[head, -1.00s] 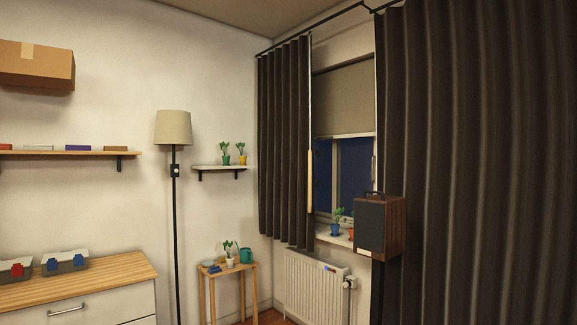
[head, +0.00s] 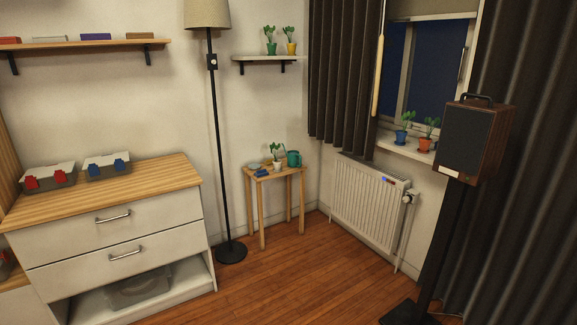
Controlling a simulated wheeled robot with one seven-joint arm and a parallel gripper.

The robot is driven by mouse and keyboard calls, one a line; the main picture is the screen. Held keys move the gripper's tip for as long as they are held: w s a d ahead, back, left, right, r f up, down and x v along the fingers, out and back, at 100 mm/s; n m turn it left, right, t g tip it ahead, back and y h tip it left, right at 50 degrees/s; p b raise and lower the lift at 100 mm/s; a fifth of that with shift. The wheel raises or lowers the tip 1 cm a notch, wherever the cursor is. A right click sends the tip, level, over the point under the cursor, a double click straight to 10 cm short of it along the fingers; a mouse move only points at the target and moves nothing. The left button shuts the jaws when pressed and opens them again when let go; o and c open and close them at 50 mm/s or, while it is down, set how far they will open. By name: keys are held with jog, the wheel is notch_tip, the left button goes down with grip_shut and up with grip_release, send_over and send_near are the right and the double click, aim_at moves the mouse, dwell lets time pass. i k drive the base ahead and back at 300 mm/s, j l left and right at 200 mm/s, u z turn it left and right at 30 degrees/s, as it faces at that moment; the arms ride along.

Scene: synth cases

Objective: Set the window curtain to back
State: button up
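The dark window curtain hangs in two parts. The left part (head: 340,85) hangs beside the window, above the radiator, with a pale wand (head: 379,75) at its right edge. The right part (head: 535,150) is wide and hangs in folds down the right side, past the speaker. The window (head: 428,75) shows dark blue glass between the two parts, with a beige blind (head: 430,8) at its top. The curtain rod is out of view above. My gripper is not in view.
A speaker (head: 472,140) on a black stand blocks part of the right curtain. A radiator (head: 365,200) sits under the window. A small plant table (head: 288,172), floor lamp (head: 215,130) and drawer unit (head: 105,240) line the left wall. Wooden floor (head: 275,280) is clear in the middle.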

aim_at(382, 23)
jog(key=i, duration=2.1)
jog(key=i+z, duration=0.1)
jog(key=i, duration=0.45)
jog(key=i+j+z, duration=0.15)
jog(key=i, duration=0.4)
jog(key=i+j+z, duration=0.1)
jog(key=i, duration=0.4)
